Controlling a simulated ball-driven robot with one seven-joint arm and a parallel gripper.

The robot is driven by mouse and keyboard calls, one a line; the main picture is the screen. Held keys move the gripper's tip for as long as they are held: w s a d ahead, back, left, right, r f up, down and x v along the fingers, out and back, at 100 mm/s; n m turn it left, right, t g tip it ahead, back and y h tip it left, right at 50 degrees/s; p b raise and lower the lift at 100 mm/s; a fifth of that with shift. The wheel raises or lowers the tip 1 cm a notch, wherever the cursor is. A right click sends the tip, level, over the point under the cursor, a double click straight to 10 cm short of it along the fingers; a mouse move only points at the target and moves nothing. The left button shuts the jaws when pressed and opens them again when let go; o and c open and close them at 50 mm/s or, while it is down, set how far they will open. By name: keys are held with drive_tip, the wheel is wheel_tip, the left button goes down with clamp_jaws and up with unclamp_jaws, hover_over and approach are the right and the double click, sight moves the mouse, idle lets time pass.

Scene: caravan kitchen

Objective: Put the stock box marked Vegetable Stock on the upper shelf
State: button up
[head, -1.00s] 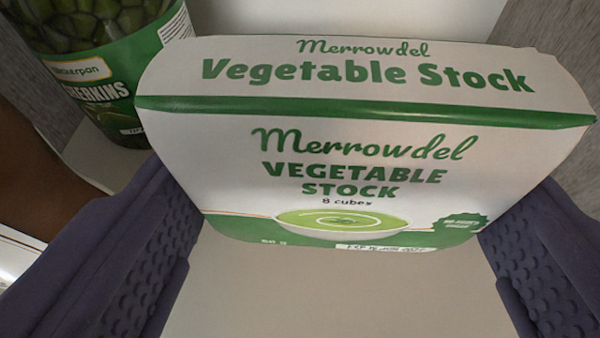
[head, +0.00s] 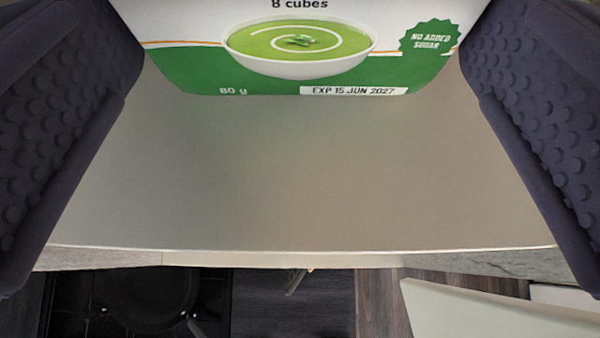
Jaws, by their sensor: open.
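The Vegetable Stock box (head: 300,70) is at the top of the head view, white and green with a soup bowl picture. Only its lower front shows; the upper part with the name is cut off by the picture edge. It stands on a pale, plain surface (head: 300,170). My gripper (head: 300,130) is open, with one dark, studded finger at the left and one at the right. The box lies between and beyond the fingers, with its sides close to them. I cannot tell whether the fingers touch it.
The pale surface is bare between the box and its front edge (head: 300,250). Below the edge, a dark floor (head: 380,300) shows, with a black object (head: 145,295) at lower left and a pale panel (head: 490,310) at lower right.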

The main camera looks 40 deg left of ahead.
drive_tip(key=shift+s+r, duration=0.1)
drive_tip(key=shift+r, duration=0.15)
drive_tip(key=b+v, duration=0.2)
drive_tip(key=v, duration=1)
drive_tip(key=shift+b, duration=0.3)
drive_tip(key=shift+f, duration=0.15)
